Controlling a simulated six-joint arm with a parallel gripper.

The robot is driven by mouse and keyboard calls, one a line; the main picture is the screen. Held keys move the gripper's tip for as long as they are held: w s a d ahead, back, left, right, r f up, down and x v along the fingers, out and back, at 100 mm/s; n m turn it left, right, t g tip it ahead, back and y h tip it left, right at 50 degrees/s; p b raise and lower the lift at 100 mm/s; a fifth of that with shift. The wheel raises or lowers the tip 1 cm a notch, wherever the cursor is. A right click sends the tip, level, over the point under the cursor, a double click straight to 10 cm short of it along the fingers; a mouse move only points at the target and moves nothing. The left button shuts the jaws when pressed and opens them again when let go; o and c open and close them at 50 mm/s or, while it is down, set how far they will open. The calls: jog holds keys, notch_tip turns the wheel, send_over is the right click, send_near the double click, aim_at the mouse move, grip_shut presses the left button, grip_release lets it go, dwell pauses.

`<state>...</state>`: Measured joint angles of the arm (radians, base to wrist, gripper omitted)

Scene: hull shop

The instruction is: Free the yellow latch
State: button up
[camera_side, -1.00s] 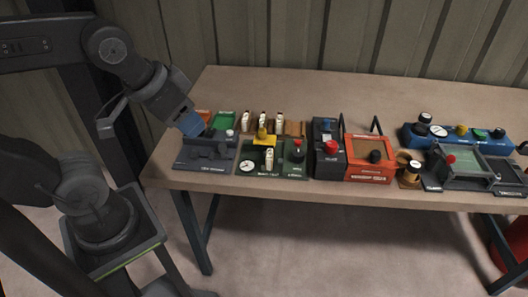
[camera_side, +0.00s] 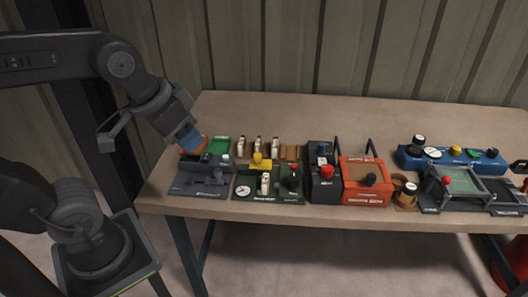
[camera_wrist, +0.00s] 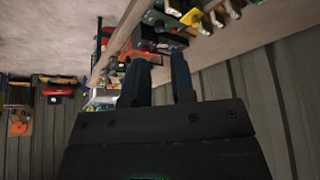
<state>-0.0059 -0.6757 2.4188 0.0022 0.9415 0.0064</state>
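A yellow latch-like part (camera_side: 259,164) sits on the back of a dark green panel (camera_side: 287,193) left of the table's middle, behind a cream switch. I cannot tell whether it is fastened. My gripper (camera_side: 188,138) points down above the back left of the grey panel (camera_side: 198,183), left of the yellow part and apart from it. In the wrist view its two dark blue fingers (camera_wrist: 158,72) stand apart with nothing between them.
Several cream switches (camera_side: 257,145) stand behind the yellow part. A black box with a red button (camera_side: 327,172) and an orange-red box (camera_side: 367,195) stand right of it. A blue panel (camera_side: 403,158) with another yellow knob (camera_side: 455,150) is farther right. The table's back strip is clear.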

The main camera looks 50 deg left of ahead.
jog(key=w+r+g, duration=0.1)
jog(key=w, duration=0.2)
jog(key=w+a+r, duration=0.1)
jog(key=w+r, duration=0.1)
jog(key=w, duration=0.2)
jog(key=w+r+g, duration=0.1)
jog(key=w+r, duration=0.1)
jog(key=w, duration=0.2)
jog(key=shift+a+g, duration=0.3)
grip_shut()
jog(key=w+a+f+g, duration=0.2)
jog(key=w+f, duration=0.1)
jog(key=w, duration=0.6)
jog(key=w+a+f+g, duration=0.2)
jog(key=w, duration=0.6)
jog(key=w+a+f+g, duration=0.2)
jog(key=w+f, duration=0.3)
jog(key=f, duration=0.4)
jog(key=shift+w+a+f+g, duration=0.25)
jog(key=shift+a+f+g, duration=0.15)
jog(key=shift+a, duration=0.15)
